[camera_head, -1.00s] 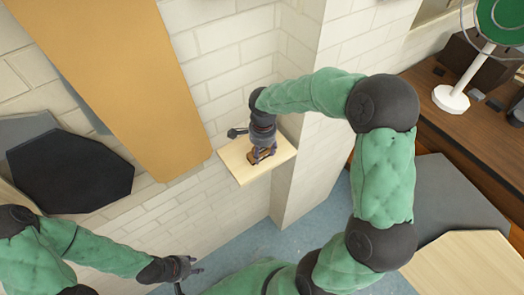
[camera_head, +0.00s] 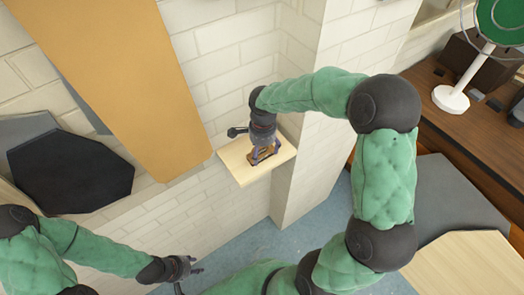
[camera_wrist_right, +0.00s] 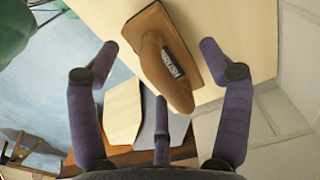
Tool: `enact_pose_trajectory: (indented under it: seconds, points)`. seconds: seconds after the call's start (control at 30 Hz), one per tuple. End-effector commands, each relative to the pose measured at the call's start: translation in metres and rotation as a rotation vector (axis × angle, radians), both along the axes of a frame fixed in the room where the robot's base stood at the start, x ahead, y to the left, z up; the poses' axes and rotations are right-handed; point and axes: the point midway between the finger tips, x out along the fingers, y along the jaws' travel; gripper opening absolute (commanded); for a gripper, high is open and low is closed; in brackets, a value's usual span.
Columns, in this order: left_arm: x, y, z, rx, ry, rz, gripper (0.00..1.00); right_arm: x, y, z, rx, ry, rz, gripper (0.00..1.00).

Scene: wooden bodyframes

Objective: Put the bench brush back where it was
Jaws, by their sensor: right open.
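The bench brush (camera_wrist_right: 160,55) is brown, with a rounded handle and a dark label with pale lettering. It rests on a pale wooden wall shelf (camera_head: 235,171), which also shows in the right wrist view (camera_wrist_right: 240,30). In the head view the brush (camera_head: 260,156) is a small brown patch, mostly hidden by my right gripper (camera_head: 264,152). In the wrist view my right gripper (camera_wrist_right: 158,65) is open, its fingers spread around the handle and apart from it. My left gripper (camera_head: 188,275) is low at the bottom left, away from the shelf; its jaw state is unclear.
A white brick wall (camera_head: 225,75) stands behind the shelf, with a brick column to its right. A large tan panel (camera_head: 130,80) stands left of the shelf. A brown desk (camera_head: 455,130) with a green-headed white stand (camera_head: 452,98) is at right. Blue floor (camera_head: 255,245) lies below.

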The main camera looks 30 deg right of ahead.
Motion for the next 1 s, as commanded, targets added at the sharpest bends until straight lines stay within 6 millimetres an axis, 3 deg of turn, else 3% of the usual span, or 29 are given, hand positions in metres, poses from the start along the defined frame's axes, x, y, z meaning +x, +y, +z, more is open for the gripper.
enact_pose_trajectory:
  seconds: [0.3,0.5,0.7,1.0]
  points:
    - [0.000,0.000,0.004,0.000,0.000,0.000,0.40,0.000,-0.001,0.064,0.000,-0.007,0.000,0.79]
    - [0.000,0.000,0.006,0.000,0.000,0.000,0.40,-0.001,-0.001,0.095,0.000,-0.003,0.001,0.79]
    - [0.000,0.000,0.007,0.000,0.000,0.000,0.40,-0.001,-0.001,0.111,0.000,-0.003,0.001,0.79]
    - [0.000,0.000,0.007,0.000,0.000,0.000,0.40,-0.002,-0.001,0.112,0.000,-0.002,0.000,0.79]
